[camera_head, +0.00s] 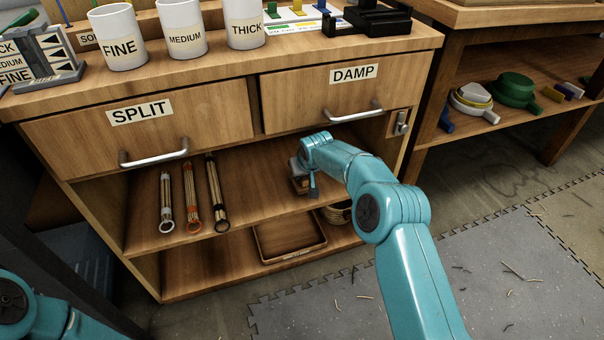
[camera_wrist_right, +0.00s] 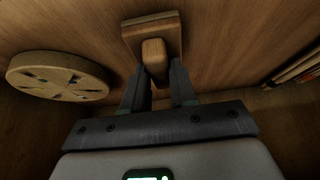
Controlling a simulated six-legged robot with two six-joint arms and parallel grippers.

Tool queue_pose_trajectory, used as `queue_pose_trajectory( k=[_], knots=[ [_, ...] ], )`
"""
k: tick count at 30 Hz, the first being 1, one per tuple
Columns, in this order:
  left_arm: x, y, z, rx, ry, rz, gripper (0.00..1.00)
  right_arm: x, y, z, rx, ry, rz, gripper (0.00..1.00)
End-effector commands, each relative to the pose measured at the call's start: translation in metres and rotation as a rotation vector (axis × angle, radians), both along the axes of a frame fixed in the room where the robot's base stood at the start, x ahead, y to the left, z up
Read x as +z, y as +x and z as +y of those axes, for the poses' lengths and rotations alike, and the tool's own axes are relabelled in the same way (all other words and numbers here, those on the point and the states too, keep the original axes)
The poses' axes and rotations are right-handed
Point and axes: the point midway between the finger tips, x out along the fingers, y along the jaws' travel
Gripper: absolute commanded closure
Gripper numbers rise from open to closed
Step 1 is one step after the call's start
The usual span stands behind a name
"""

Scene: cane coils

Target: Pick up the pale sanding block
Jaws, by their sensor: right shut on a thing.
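The pale sanding block (camera_wrist_right: 133,35) shows at the top middle of the right wrist view, a wooden block with a raised grip. My right gripper (camera_wrist_right: 160,80) is shut on that grip, one finger on each side. In the head view my right gripper (camera_head: 312,184) reaches into the open shelf under the DAMP drawer, and the block (camera_head: 298,180) shows beside it, partly hidden. I cannot tell whether the block touches the shelf. Only part of my left arm shows at the bottom left; its gripper is out of view.
Several capped rods (camera_head: 191,195) lie on the shelf's left. A slotted round disc (camera_wrist_right: 58,77) is near the block in the wrist view. A tray (camera_head: 290,240) and coil (camera_head: 337,213) are below. Drawer handles (camera_head: 355,113) stick out above my arm.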

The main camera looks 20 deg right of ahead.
Motion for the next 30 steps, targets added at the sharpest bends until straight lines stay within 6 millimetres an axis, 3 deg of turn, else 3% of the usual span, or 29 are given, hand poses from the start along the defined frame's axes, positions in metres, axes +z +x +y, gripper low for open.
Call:
queue_pose_trajectory(
  k=[11, 30],
  knots=[
    [-0.004, 0.003, 0.0, 0.001, 0.002, -0.009, 0.4, 0.0, -0.04, -0.002, 0.001, -0.001, 0.001, 1.0],
    [-0.004, 0.003, 0.001, 0.002, 0.002, -0.01, 0.4, -0.001, -0.141, -0.005, 0.003, -0.002, 0.001, 1.0]
  ],
)
